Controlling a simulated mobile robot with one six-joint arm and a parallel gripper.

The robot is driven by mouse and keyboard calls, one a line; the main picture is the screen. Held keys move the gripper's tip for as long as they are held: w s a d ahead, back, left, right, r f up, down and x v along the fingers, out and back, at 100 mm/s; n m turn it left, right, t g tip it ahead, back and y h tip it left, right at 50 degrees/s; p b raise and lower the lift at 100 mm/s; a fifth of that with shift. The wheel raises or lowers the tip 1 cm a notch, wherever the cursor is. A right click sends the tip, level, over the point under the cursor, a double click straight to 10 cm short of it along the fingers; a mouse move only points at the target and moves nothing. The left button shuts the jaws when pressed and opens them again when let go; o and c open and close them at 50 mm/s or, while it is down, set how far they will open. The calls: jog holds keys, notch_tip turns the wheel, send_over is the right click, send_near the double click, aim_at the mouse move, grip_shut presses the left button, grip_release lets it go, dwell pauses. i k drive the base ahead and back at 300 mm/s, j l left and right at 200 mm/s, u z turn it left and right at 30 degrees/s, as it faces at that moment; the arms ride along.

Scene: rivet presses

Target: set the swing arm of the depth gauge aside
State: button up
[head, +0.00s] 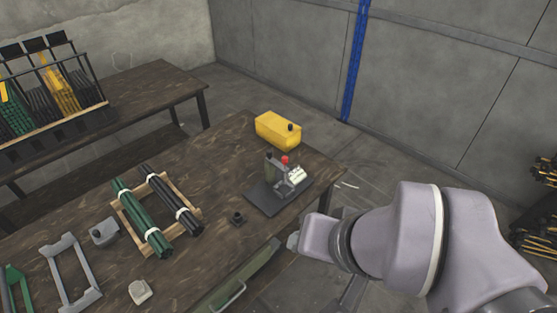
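A small grey device with a red knob (285,160) stands on a dark flat base plate (262,202) near the right corner of the wooden table. It looks like the depth gauge (291,180), with a pale metallic part on its right side. I cannot tell which part is the swing arm at this size. My arm comes in from the right, and its end (296,241) is beyond the table's front right edge, to the lower right of the device and apart from it. The fingers are too small and hidden to show their opening.
A small dark block (237,218) lies left of the plate. A wooden rack (191,212) holds green and black rod bundles. Grey frames and small parts lie at left. A second table (150,88) stands behind.

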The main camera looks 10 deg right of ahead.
aim_at(269, 159)
jog(key=i, duration=0.95)
jog(key=j+u, duration=0.05)
jog(key=j, duration=0.05)
